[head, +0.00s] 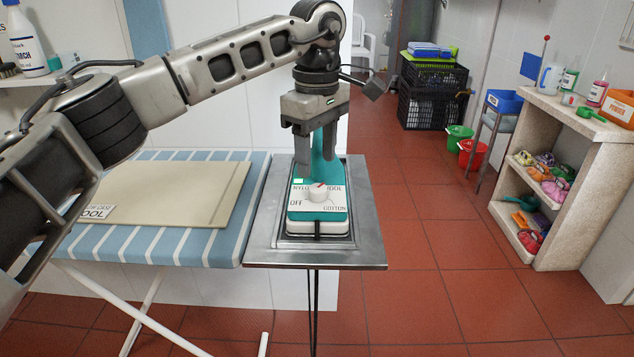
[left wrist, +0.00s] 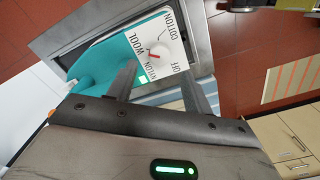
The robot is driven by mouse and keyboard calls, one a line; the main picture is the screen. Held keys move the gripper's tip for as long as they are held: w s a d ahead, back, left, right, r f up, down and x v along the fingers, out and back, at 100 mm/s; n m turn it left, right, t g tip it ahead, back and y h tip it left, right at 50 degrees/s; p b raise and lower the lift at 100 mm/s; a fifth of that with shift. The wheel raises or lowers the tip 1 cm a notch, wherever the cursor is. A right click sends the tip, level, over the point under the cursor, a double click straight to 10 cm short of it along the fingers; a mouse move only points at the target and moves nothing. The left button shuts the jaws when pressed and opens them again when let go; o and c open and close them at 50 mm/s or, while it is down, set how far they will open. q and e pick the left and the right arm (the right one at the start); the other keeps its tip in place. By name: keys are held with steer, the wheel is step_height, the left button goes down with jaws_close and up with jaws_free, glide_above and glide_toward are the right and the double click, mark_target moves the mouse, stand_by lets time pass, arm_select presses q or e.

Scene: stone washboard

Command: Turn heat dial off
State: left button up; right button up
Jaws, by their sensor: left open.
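The iron (head: 327,160), teal and white, lies on a metal stand plate (head: 365,240). Its white heat dial (head: 318,194) sits on a face marked OFF, NYLON, WOOL and COTTON. The dial's red mark appears to point between NYLON and WOOL, away from OFF. My left gripper (head: 315,161) points down over the iron, fingers apart on either side of its teal part, short of the dial in the picture. In the left wrist view, the dial (left wrist: 158,48) shows just beyond the open fingertips (left wrist: 160,68). Contact cannot be judged. My right gripper is not in view.
A shelf (head: 550,110) with bottles and small items stands at the right. Black crates (head: 430,110) and buckets stand behind. The red tiled floor between is clear.

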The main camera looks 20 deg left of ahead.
mark_target(317, 187)
arm_select(q)
steer(key=shift+f, duration=2.7)
steer(key=c, duration=1)
